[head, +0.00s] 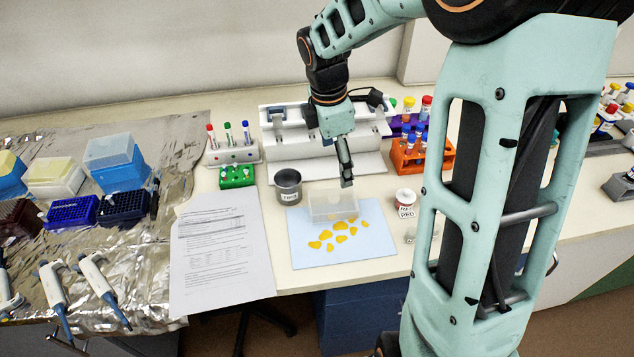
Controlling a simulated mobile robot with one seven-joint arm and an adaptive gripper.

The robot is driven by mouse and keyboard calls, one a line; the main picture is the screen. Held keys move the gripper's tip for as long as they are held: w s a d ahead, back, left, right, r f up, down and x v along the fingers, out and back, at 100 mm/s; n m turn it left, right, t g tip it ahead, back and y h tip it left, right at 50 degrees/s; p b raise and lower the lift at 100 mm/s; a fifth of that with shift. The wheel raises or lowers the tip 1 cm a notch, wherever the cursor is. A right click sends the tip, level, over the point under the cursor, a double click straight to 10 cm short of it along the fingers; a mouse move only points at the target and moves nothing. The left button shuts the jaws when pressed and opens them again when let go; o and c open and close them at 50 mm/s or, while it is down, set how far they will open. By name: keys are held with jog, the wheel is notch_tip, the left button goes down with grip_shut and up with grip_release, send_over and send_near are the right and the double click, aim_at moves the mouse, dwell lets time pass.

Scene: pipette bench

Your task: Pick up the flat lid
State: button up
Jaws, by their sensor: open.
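A clear, shallow box-like piece (333,206) sits at the back of a light blue mat (312,258). I cannot make out the flat lid as a separate thing; it may be part of this clear piece. My gripper (347,181) points down just above the back right of the clear piece. It is open, seen nearly edge-on, and nothing shows between its fingers. I cannot tell whether the fingertips touch the clear piece.
Several yellow pieces (327,236) lie on the mat. Printed paper (220,250) lies left. My arm covers the bench at right.

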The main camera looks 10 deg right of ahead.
jog(key=s+a+f, duration=0.1)
send_over(333, 196)
jog(key=shift+n+g, duration=0.4)
jog(key=f, duration=0.5)
jog(key=shift+s, duration=0.25)
jog(key=shift+w+f, duration=0.15)
jog(key=shift+f, duration=1.4)
jog(key=shift+w+f, duration=0.1)
jog(key=shift+f, duration=1.4)
jog(key=c, duration=1)
